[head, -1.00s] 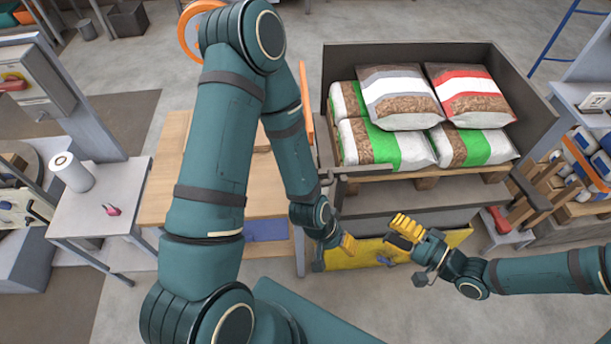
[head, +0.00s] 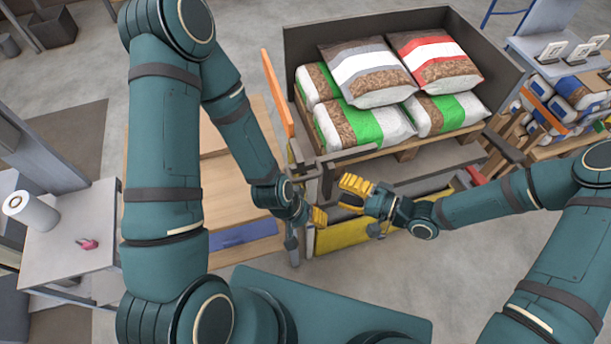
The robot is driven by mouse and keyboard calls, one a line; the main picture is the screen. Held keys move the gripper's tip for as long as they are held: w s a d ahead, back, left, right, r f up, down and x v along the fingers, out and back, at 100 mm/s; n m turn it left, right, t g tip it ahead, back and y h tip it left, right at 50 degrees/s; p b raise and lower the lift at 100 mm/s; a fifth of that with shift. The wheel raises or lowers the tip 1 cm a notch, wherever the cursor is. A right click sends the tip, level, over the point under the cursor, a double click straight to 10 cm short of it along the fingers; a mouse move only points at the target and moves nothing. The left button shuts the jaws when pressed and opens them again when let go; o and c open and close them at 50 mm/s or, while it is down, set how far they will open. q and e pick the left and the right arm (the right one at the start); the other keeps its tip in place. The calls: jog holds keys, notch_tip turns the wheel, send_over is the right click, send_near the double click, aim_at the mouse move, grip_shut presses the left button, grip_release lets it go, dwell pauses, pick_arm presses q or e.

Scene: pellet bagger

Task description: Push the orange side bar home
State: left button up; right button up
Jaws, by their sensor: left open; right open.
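An orange bar (head: 278,95) stands tilted at the left side of the dark-walled pallet bay (head: 467,45), with its lower end near a grey metal arm (head: 345,160). My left gripper (head: 317,217) is open, low at the front left corner of the bay, below the orange bar and apart from it. My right gripper (head: 355,190) is open, its yellow fingers pointing left, just above and right of the left one, in front of the grey metal arm. I cannot tell whether either gripper touches the frame.
Several filled bags (head: 365,70) lie stacked on a wooden pallet (head: 410,150) in the bay. A yellow panel (head: 343,236) is below. A wooden bench (head: 220,170) stands left, and a side table (head: 75,255) holds a white roll (head: 30,212). A shelf with packs is right.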

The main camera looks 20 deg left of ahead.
aim_at(307, 176)
jog(key=x, duration=1)
jog(key=shift+w+a, duration=0.1)
jog(key=shift+a, duration=0.05)
jog(key=shift+c, duration=0.4)
grip_shut()
